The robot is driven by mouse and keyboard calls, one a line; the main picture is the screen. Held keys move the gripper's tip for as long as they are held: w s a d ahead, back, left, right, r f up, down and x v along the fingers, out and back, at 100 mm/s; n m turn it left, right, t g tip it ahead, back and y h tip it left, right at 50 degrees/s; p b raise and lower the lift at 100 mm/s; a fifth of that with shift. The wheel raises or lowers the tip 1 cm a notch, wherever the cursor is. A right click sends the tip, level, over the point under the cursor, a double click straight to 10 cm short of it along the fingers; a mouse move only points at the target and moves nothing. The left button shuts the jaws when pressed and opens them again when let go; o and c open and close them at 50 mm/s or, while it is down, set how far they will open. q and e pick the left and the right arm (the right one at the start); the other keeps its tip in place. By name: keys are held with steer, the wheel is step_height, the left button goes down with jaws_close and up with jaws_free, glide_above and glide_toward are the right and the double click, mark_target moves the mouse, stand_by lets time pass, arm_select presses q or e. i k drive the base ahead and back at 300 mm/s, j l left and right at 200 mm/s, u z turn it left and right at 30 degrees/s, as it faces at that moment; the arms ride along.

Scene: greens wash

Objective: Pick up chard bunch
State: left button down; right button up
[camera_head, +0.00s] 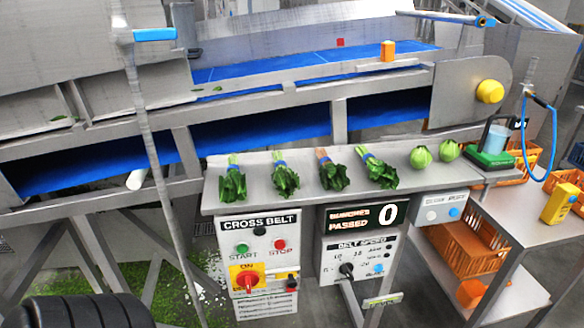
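Several leafy green bunches lie in a row on the grey metal shelf (305,160) above the control panels. The bunch with pinkish stems (333,176) is third from the left and looks like the chard. Two green-stemmed bunches lie to its left, the leftmost (232,186) and its neighbour (286,180). Another bunch (379,172) with pale stems lies to its right. The bunches lie apart, stems toward the belt and leaves toward me, with blue bands around the stems. Neither of my grippers is in view.
Two round green vegetables (421,157) sit at the shelf's right. A blue conveyor belt (315,62) runs behind, with an orange block (388,51) on its edge. A grey post (150,150) stands left. A side table (550,228) with a yellow device (559,204) is right.

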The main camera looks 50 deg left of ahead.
mark_target(331, 174)
steer(key=u, duration=1.2)
